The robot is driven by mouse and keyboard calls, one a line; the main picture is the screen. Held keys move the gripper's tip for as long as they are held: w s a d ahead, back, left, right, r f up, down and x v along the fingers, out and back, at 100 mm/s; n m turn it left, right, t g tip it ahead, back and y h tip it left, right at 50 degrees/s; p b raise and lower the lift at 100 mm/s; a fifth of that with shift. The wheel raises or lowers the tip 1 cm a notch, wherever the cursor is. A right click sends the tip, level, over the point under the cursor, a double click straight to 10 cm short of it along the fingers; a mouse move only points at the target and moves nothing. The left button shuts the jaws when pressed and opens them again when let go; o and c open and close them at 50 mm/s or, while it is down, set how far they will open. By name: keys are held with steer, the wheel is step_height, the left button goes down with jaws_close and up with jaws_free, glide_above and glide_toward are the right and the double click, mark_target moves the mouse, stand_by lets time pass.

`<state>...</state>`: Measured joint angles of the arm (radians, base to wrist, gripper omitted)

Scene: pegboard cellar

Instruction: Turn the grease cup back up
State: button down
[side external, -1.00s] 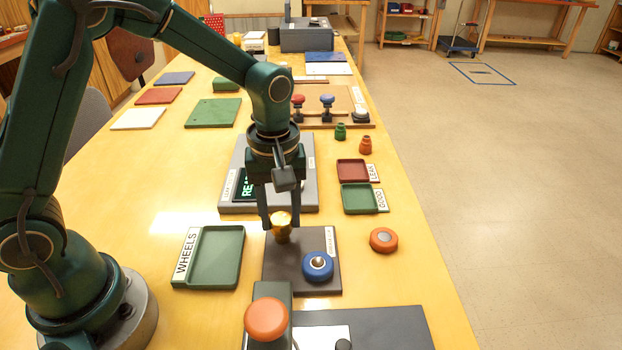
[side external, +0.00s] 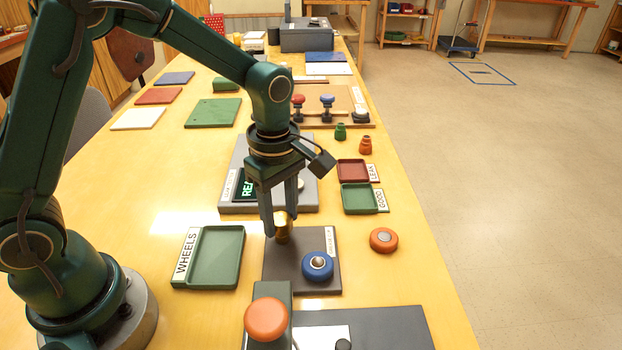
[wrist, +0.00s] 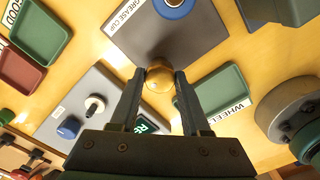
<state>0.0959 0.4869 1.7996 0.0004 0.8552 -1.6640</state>
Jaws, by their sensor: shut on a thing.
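The brass grease cup (side external: 283,233) is between the fingertips of my gripper (side external: 281,220), at the back left part of a dark grey board (side external: 288,277) labelled GREASE CUP. In the wrist view the rounded gold cup (wrist: 159,77) sits between both fingertips (wrist: 159,74), which are shut on it. The fingers partly hide it in the side view. I cannot tell which way up it is or whether it touches the board. A blue wheel with a silver centre (side external: 317,266) sits on the same board, to the right and nearer.
A green WHEELS tray (side external: 237,273) lies left of the board, and an orange wheel (side external: 383,240) lies right. A grey unit with a lit display (side external: 228,201) stands behind. An orange button (side external: 266,319) stands in front. Red (side external: 351,162) and green trays (side external: 345,190) lie back right.

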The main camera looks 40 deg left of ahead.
mark_target(281, 218)
stand_by(0.5)
steer(key=shift+c, duration=1.8)
jaws_free()
steer(key=shift+r, duration=0.1)
steer(key=shift+r, duration=2.5)
